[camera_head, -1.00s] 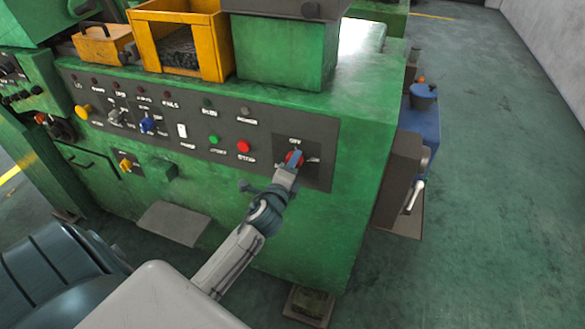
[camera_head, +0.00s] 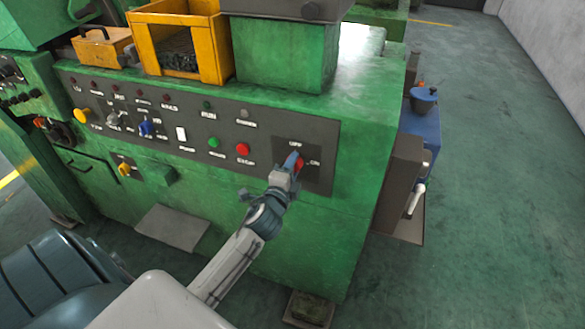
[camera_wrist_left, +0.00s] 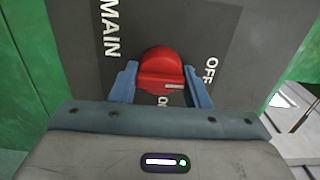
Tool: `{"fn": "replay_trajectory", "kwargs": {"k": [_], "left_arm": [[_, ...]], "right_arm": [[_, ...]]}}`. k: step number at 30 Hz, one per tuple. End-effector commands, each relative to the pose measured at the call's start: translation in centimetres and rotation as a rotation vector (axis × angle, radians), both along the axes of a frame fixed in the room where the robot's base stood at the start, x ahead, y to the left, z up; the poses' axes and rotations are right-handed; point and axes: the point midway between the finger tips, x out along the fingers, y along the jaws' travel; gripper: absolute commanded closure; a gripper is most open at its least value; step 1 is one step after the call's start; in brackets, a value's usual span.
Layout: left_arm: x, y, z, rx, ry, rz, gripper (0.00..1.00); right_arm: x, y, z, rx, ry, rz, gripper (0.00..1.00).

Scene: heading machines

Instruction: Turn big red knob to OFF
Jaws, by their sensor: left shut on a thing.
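The big red knob (camera_head: 299,163) is on the dark panel at the right end of the green machine. It also shows in the left wrist view (camera_wrist_left: 160,66), with a small white mark at its lower right. My left gripper (camera_head: 290,166) is shut on the knob, one blue finger on either side of it in the wrist view (camera_wrist_left: 161,86). An OFF label (camera_head: 296,144) is above the knob and an ON label (camera_head: 314,162) to its right. In the wrist view OFF (camera_wrist_left: 210,70) is at the right and MAIN (camera_wrist_left: 110,30) at the left. My right gripper is out of view.
A smaller red button (camera_head: 243,149) and a green button (camera_head: 213,142) are left of the knob. A yellow crate (camera_head: 184,17) stands on the machine. A brown box (camera_head: 404,176) with a handle juts from its right side. The floor at right is clear.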

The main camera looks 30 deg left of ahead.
Motion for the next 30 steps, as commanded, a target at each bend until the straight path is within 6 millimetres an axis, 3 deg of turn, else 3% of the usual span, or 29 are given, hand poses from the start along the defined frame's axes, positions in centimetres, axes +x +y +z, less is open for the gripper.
{"fn": "replay_trajectory", "kwargs": {"k": [1,2,5,17,30], "left_arm": [[0.0,0.0,0.0,-0.001,0.001,0.001,0.8],[0.0,0.0,0.0,-0.001,0.001,0.001,0.56],[0.0,0.0,0.0,0.0,0.001,0.0,0.36],[-0.8,-0.2,-0.2,0.001,0.002,0.0,0.36],[-8.7,-2.1,-0.3,0.001,0.002,0.0,0.36]], "right_arm": [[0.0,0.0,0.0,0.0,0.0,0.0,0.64],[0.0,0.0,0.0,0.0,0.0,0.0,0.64],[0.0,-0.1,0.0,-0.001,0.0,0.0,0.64],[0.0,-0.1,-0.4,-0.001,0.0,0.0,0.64],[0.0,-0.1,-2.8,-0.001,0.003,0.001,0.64]]}}
